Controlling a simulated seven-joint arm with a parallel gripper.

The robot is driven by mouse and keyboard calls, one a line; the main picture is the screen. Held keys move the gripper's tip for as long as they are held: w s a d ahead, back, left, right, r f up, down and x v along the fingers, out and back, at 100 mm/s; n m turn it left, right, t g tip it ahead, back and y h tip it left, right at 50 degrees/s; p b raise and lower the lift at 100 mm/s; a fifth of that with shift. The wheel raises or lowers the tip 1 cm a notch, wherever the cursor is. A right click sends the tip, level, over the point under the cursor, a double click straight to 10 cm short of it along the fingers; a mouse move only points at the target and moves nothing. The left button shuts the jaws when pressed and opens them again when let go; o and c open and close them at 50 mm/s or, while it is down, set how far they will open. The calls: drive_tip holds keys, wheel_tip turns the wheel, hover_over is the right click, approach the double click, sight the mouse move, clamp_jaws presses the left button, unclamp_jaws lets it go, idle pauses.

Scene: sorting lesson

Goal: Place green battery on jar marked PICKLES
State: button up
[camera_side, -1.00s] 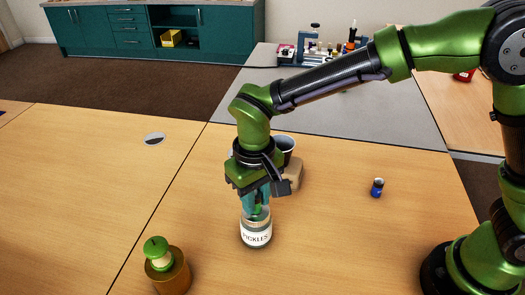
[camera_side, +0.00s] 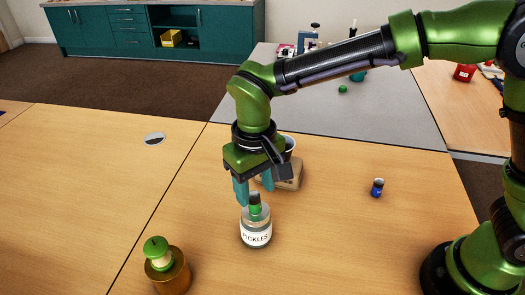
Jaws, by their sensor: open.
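The jar marked PICKLES (camera_side: 256,236) stands upright on the wooden table, its label facing the camera. The fingers do not appear to touch the battery.
A blue battery (camera_side: 377,188) stands on the table to the right. A brown container with a green-topped item (camera_side: 157,251) is at front left. A tan block (camera_side: 291,176) and a cup are partly hidden behind my gripper. The left table is mostly clear.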

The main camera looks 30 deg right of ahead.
sight(255, 195)
wheel_tip(255, 195, up, 8)
drive_tip(key=d+r+t+y, duration=0.1)
drive_tip(key=d+r, duration=0.3)
drive_tip(key=d, duration=0.4)
drive_tip(key=s+d+f+m+t, duration=0.1)
drive_tip(key=s+d+m+t, duration=0.1)
drive_tip(key=s+d, duration=0.3)
drive_tip(key=s+d+m+t+y, duration=0.1)
drive_tip(key=s+d+t, duration=0.3)
drive_tip(key=d, duration=0.7)
drive_tip(key=shift+s+d+f+m, duration=0.2)
drive_tip(key=shift+s+f+m, duration=0.15)
drive_tip(key=shift+s+m, duration=0.6)
